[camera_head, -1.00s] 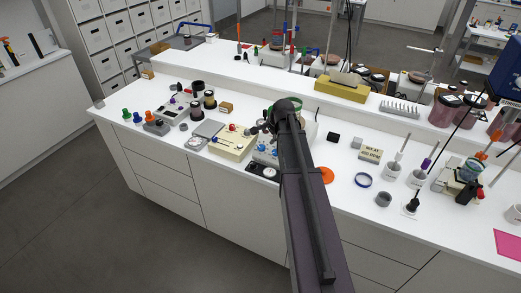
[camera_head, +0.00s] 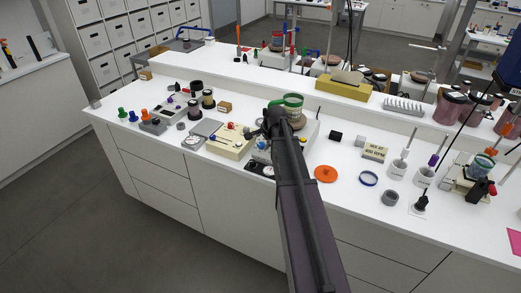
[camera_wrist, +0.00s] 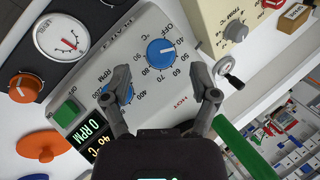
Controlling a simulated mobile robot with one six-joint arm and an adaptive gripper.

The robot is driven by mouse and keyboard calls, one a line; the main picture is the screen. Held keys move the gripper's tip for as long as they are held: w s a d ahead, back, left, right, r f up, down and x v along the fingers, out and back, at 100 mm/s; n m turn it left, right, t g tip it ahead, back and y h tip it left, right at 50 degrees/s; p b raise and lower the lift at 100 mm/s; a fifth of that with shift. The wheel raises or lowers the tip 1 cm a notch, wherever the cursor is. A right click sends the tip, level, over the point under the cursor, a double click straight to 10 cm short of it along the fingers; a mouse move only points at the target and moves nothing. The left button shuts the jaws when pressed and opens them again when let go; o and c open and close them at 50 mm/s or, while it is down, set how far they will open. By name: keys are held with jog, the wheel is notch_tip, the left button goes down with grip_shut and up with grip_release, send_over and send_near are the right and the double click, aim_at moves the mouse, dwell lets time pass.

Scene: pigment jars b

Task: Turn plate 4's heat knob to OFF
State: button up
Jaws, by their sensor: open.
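In the wrist view the grey hot plate (camera_wrist: 140,70) shows tilted, its front panel facing me, with "PLATE" lettering partly readable. Its blue heat knob (camera_wrist: 160,53) has a scale running from OFF through numbers in °C; the white mark points to the upper right. A second blue knob (camera_wrist: 113,95), marked RPM, sits lower left, partly behind a finger. My gripper (camera_wrist: 165,90) is open and empty, its fingertips below the heat knob in the picture and apart from it. In the head view my gripper (camera_head: 260,131) is above the plate's front, where my arm hides much of it.
The plate has a green button (camera_wrist: 66,112) and lit displays (camera_wrist: 92,132). A dial gauge box (camera_wrist: 62,38) and a cream box with a knob (camera_wrist: 235,32) flank it. In the head view a green-rimmed vessel (camera_head: 291,101) stands close behind my wrist, and an orange disc (camera_head: 325,174) lies to the right.

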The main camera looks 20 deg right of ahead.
aim_at(260, 145)
jog(key=shift+b+x, duration=1.5)
jog(key=shift+x, duration=0.55)
grip_shut()
